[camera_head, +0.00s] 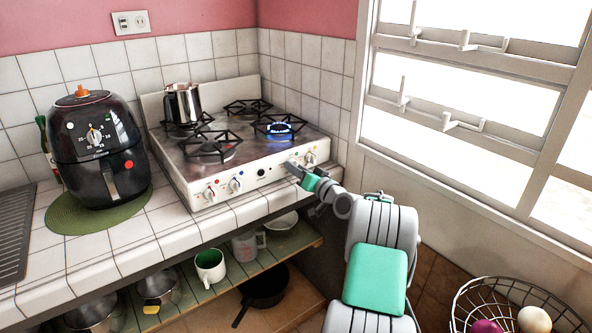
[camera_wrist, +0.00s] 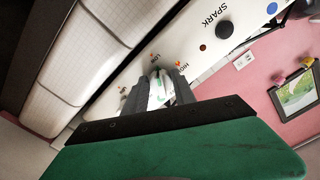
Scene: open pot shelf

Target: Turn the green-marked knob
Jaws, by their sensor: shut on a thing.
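The stove (camera_head: 225,190) has a white front panel with a row of knobs. In the wrist view a white knob with green marking (camera_wrist: 158,88) sits between the two fingers of my gripper (camera_wrist: 158,92), which are shut on it. LOW and HIGH labels are printed beside it. In the head view my gripper (camera_head: 300,175) is against the right part of the panel and largely hides this knob. A blue flame (camera_head: 280,128) burns at the front right burner.
Other knobs (camera_head: 236,184) and a black spark button (camera_head: 262,172) line the panel. A metal pot (camera_head: 183,103) stands on the back left burner. A black air fryer (camera_head: 97,150) is to the left. A shelf with cookware (camera_head: 220,284) is below the counter.

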